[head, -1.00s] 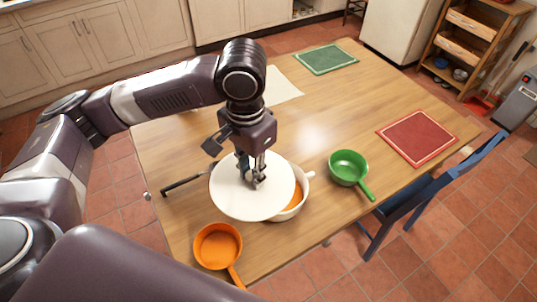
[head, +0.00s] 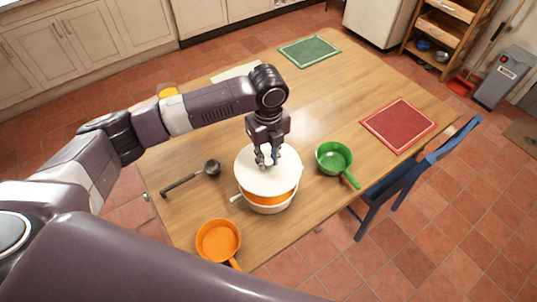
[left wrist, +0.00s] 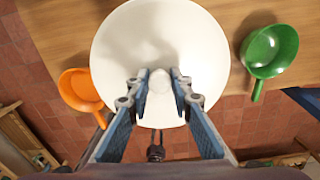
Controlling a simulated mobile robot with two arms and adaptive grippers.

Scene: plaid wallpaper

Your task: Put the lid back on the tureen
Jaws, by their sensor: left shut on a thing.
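The white lid (head: 262,181) is held by my left gripper (head: 267,162), which is shut on its knob. The lid is above the white tureen (head: 268,208), whose orange inside shows below the lid's front edge, so the lid is a little raised or off centre; I cannot tell if it touches the rim. In the left wrist view the round lid (left wrist: 150,45) fills the middle, with its knob between the fingers (left wrist: 163,85); it hides most of the tureen. My right gripper is not in view.
A green pan (head: 334,158) stands close to the right, an orange pan (head: 218,241) at the front left. A black ladle (head: 193,177) lies to the left. Red (head: 399,125) and green (head: 309,51) mats lie farther back. The middle back of the table is clear.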

